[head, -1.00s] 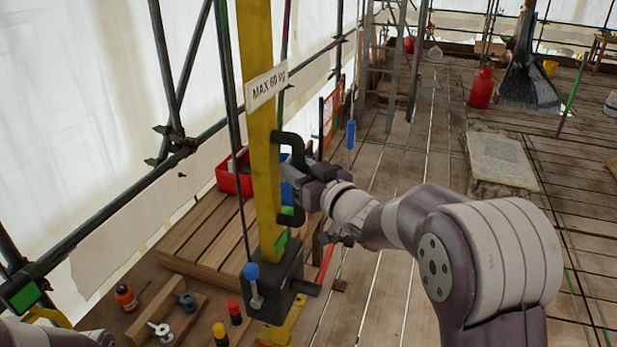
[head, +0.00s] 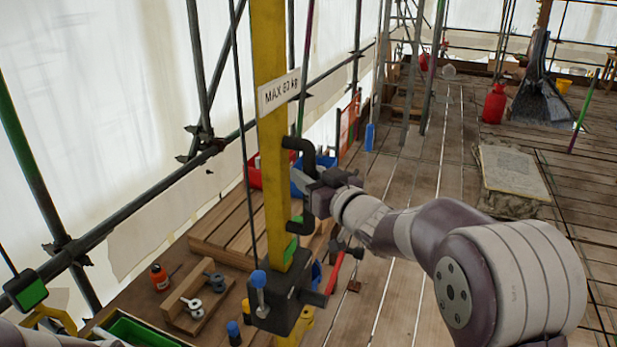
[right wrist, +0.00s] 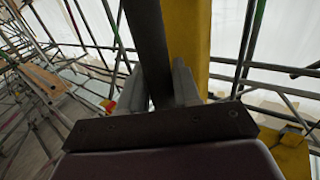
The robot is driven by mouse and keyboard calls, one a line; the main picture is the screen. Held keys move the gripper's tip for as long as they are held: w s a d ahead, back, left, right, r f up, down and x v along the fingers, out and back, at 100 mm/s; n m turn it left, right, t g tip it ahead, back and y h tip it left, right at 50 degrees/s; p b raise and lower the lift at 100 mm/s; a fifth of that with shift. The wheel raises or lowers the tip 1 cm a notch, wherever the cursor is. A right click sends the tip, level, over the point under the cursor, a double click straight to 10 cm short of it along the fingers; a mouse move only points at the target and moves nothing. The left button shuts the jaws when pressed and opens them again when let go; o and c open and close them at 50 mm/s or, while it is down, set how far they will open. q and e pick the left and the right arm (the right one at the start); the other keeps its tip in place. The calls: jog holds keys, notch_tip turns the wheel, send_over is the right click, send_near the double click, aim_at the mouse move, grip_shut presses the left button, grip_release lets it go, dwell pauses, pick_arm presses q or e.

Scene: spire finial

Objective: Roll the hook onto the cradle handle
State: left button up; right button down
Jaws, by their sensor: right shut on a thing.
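My right gripper (head: 318,184) is shut on a black C-shaped handle (head: 296,143) on the side of an upright yellow post (head: 272,170). The right wrist view shows the dark handle bar (right wrist: 150,50) between the two grey fingers, with the yellow post (right wrist: 188,35) just behind. I cannot make out a hook or a cradle for certain. My left gripper is out of view; only a bit of the left arm shows at the lower left.
Scaffold tubes and white sheeting line the left. Plank floor (head: 420,230) lies open to the right, with a stone slab (head: 512,175) and red cylinder (head: 494,104) beyond.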

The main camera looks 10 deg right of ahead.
jog(key=c, duration=0.9)
grip_release()
jog(key=shift+r, duration=0.15)
jog(key=shift+c, duration=0.2)
jog(key=b+v, duration=0.4)
jog(key=v, duration=0.8)
jog(key=shift+s, duration=0.35)
jog(key=shift+d, duration=0.15)
